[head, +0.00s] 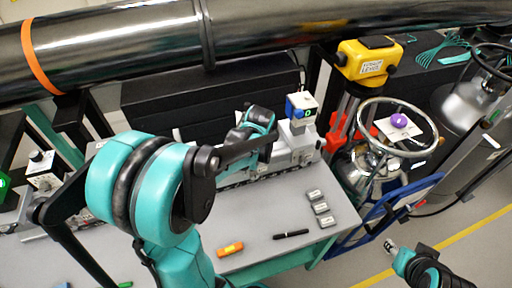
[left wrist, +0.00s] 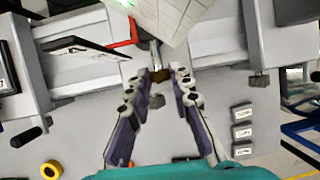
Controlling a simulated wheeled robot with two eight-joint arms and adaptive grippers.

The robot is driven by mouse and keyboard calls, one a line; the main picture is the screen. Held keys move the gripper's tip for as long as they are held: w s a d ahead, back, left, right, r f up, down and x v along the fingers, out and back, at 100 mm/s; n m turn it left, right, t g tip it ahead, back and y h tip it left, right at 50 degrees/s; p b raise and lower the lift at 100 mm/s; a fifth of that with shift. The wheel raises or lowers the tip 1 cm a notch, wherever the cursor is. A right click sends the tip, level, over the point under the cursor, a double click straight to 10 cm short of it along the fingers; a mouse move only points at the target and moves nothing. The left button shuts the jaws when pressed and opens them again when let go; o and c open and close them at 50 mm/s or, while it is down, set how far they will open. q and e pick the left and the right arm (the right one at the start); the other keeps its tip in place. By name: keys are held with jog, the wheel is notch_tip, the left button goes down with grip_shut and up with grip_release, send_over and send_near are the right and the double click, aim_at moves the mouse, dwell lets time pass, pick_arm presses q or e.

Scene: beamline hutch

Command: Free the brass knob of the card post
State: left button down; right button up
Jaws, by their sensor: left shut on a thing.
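In the left wrist view my left gripper (left wrist: 159,83) has its two fingers closed in on the small brass knob (left wrist: 159,76), which shows between the fingertips. The knob sits low on the card post (left wrist: 155,55), a thin upright on the grey rail. A pale lined sheet (left wrist: 170,14) hangs over the top of the post in this view. In the head view my left gripper (head: 258,128) is at the bench rail, and my own arm and gripper hide the knob. My right gripper (head: 390,246) is low at the right, away from the bench; its jaws are too small to read.
On the bench lie three grey labelled blocks (head: 320,208), a black pen (head: 291,234) and an orange-yellow item (head: 230,249). A blue-and-white device (head: 301,107) stands on the rail near my left gripper. A large pipe (head: 250,35) crosses above. A handwheel (head: 397,127) stands right of the bench.

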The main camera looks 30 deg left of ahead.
pick_arm(q)
jog(key=shift+s+a+n+t+h, duration=0.2)
jog(key=shift+n+t+h, duration=0.1)
jog(key=shift+t+h, duration=0.45)
jog(key=c, duration=1.3)
grip_release()
jog(key=shift+c, duration=0.2)
jog(key=v, duration=1.2)
jog(key=shift+s, duration=0.15)
jog(key=shift+f, duration=0.15)
